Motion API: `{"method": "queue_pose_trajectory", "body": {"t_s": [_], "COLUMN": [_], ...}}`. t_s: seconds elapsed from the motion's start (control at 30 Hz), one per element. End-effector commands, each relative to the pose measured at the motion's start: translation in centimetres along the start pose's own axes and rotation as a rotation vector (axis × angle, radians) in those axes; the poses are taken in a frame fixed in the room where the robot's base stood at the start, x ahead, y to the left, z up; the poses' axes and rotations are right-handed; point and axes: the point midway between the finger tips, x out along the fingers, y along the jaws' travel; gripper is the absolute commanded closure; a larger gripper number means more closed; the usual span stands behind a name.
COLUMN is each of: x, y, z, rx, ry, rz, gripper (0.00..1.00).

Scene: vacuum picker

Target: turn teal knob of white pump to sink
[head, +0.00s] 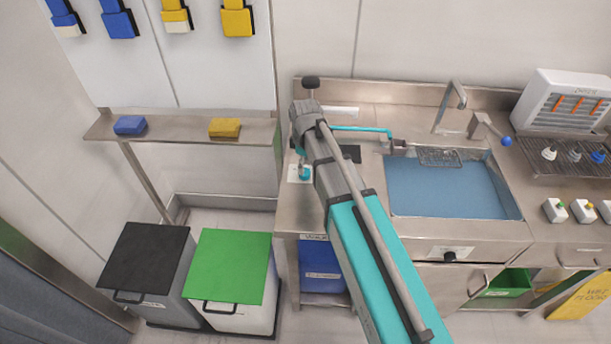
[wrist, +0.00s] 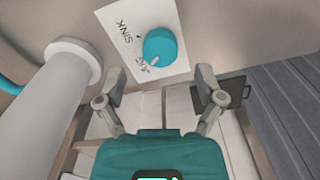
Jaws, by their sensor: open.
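The teal knob (wrist: 160,47) is in the wrist view, on a white label plate (wrist: 128,28). The word SINK is written on the plate's left part, with a second, hard-to-read word below it. The knob's small white pointer faces lower left, towards that second word. My gripper (wrist: 160,76) is open, its two fingers apart and empty, just below the knob in the picture and not around it. A pale cylinder with a wide flange (wrist: 73,62) is at left; I cannot tell if it belongs to the pump. In the head view my arm hides much of this area.
A teal hose (head: 360,130) runs to the blue-bottomed sink (head: 440,190), with a tap (head: 452,102) behind. A white rack unit (head: 565,98) stands at right. Black-lidded (head: 143,255) and green-lidded (head: 229,265) bins stand left, below a shelf (head: 180,127).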

Motion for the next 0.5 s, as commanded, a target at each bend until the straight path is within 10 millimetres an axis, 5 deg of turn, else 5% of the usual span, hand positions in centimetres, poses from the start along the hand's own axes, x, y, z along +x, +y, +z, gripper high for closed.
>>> {"method": "queue_pose_trajectory", "body": {"t_s": [0.5], "x": [3.6], "y": [0.0], "z": [0.0], "rx": [0.001], "ry": [0.0], "rz": [0.0], "gripper": [0.13]}}
